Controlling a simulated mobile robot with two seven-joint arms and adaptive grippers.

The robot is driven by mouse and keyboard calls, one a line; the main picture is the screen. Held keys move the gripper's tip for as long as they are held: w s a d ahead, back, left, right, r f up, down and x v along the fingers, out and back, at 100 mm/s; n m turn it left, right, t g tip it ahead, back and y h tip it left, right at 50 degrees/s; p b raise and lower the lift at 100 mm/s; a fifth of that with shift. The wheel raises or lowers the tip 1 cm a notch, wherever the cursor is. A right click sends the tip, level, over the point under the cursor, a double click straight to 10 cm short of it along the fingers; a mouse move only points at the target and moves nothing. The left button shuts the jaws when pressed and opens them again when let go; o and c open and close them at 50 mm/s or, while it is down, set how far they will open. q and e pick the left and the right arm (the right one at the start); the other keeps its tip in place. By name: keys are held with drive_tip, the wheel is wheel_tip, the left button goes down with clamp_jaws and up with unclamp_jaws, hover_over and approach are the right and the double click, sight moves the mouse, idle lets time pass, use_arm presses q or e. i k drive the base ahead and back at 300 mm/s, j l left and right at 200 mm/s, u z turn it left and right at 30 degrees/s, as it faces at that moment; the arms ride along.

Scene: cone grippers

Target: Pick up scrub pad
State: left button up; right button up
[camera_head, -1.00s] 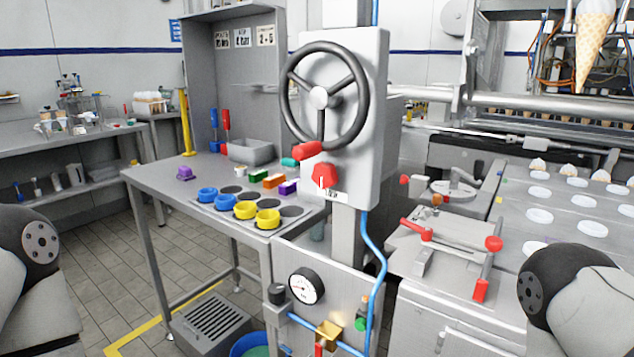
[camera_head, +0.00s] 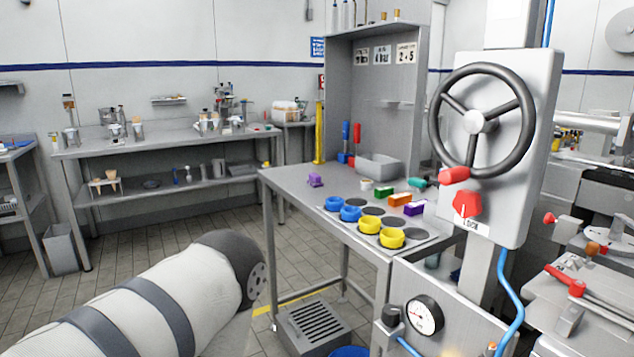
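I cannot tell for certain which object is the scrub pad. Small coloured pieces lie on the steel table (camera_head: 290,183): a green block (camera_head: 384,191), an orange block (camera_head: 400,199), a purple block (camera_head: 414,208) and a teal piece (camera_head: 422,183). A purple item (camera_head: 315,180) lies alone near the table's left side. A dark green item (camera_head: 151,183) on the back bench's lower shelf is too small to identify. My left arm shows at the lower left, but its gripper is not in view. My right arm and gripper are out of view.
A panel with a black handwheel (camera_head: 480,122) and red knob (camera_head: 467,205) stands right of the steel table. Blue rings (camera_head: 350,213) and yellow rings (camera_head: 391,238) sit at the table's front. A long bench (camera_head: 90,148) lines the back wall. Tiled floor (camera_head: 170,235) between is clear.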

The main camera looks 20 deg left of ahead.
sight(314, 180)
drive_tip(key=z, duration=1.75)
drive_tip(key=u, duration=2.55)
drive_tip(key=i+j, duration=0.2)
drive_tip(key=i+j+z, duration=0.1)
drive_tip(key=j, duration=0.3)
drive_tip(key=i+j, duration=0.25)
